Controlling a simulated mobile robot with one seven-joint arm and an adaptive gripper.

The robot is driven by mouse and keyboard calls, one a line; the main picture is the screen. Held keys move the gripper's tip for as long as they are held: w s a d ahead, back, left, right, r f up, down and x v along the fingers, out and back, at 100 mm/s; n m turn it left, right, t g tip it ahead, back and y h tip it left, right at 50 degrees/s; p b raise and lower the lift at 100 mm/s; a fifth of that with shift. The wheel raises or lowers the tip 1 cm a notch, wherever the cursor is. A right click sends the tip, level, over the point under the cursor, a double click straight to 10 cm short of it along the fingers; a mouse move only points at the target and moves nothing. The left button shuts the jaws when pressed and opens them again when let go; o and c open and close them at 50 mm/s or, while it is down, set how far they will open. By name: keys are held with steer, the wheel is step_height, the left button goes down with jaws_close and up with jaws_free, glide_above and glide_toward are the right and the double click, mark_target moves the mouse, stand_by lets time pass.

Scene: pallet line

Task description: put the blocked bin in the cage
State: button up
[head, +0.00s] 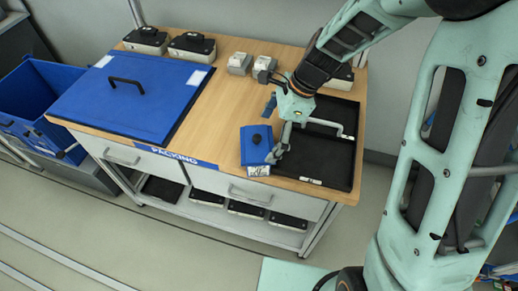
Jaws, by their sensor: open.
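A small blue bin (257,147) with a black knob on top and a white label on its front sits on the wooden packing table, at the front edge. I cannot tell whether it is the blocked one. My gripper (309,145) is open above the left part of a black tray, just right of this bin. One finger is close to the bin's right side; whether they touch is unclear. The other finger is over the tray. Nothing shows between the fingers. I cannot make out a cage in this view.
The black tray (338,172) lies at the table's right end. A large blue lid (120,105) with a black handle covers the table's left. Grey and black boxes (192,46) stand along the back. A large open blue crate (28,92) is at far left. Floor in front is clear.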

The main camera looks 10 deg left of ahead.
mark_target(257, 151)
steer(key=x, duration=0.7)
steer(key=shift+a+f, duration=0.15)
steer(key=c, duration=1.5)
